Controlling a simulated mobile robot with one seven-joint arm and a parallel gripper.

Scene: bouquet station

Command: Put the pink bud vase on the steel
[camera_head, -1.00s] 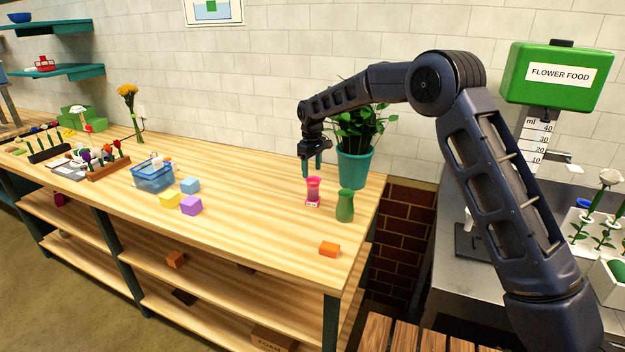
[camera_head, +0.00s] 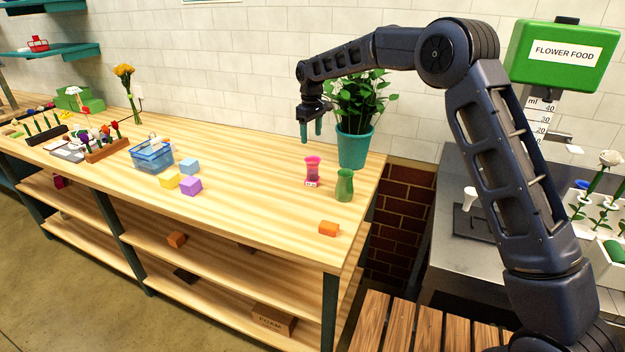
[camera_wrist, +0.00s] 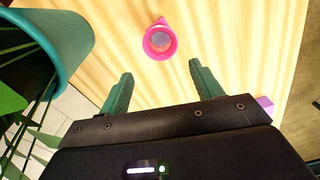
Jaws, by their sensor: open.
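The pink bud vase (camera_head: 313,171) stands upright on the wooden bench, near its right end. In the wrist view the vase (camera_wrist: 160,42) shows from above, beyond the fingertips and between their lines. My gripper (camera_head: 312,131) is open and empty, pointing down above the bench, higher than the vase and apart from it. Its two green fingers (camera_wrist: 160,85) frame bare wood in the wrist view. The steel counter (camera_head: 452,262) is at the right, beyond a gap with a brick wall behind, partly hidden by my arm.
A green vase (camera_head: 344,185) stands just right of the pink one. A potted plant (camera_head: 354,146) stands behind them, close to my gripper. An orange block (camera_head: 328,229) lies near the bench front. The steel holds a dark scale-like plate (camera_head: 481,222) and a white flower rack (camera_head: 590,215).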

